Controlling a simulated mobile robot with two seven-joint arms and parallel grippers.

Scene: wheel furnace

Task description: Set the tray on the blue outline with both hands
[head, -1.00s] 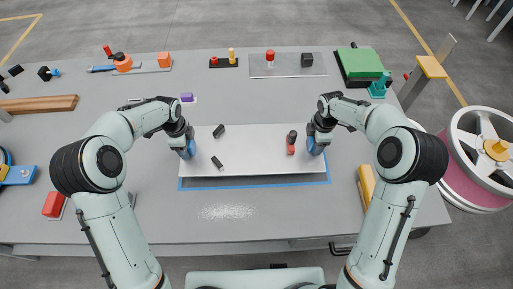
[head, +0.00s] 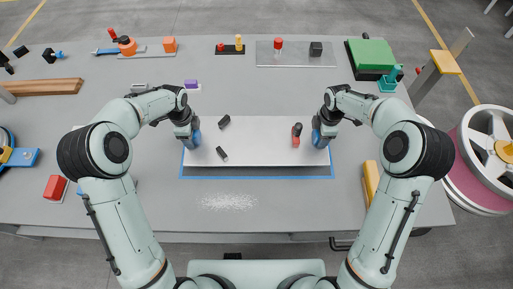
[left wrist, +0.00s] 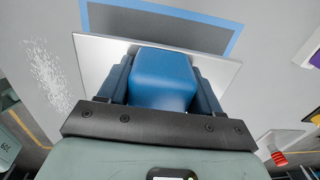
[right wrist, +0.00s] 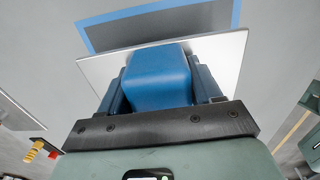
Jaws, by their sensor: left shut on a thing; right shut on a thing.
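The tray (head: 255,145) is a flat white board with a blue grip block at each end. My left gripper (head: 192,134) is shut on the left block (left wrist: 163,78), and my right gripper (head: 321,134) is shut on the right block (right wrist: 158,76). The tray looks level, with two black pieces and a red-and-black piece on it. The blue outline (head: 255,178) is on the table beneath; its front line shows ahead of the tray's front edge, with a dark strip between. The tray hides its back part. Whether the tray touches the table I cannot tell.
A white speckled patch (head: 228,202) lies on the table in front of the outline. A purple block (head: 190,84) sits behind the left gripper, a grey plate (head: 295,53) further back. A yellow bar (head: 371,181) lies to the right, a red block (head: 55,187) to the left.

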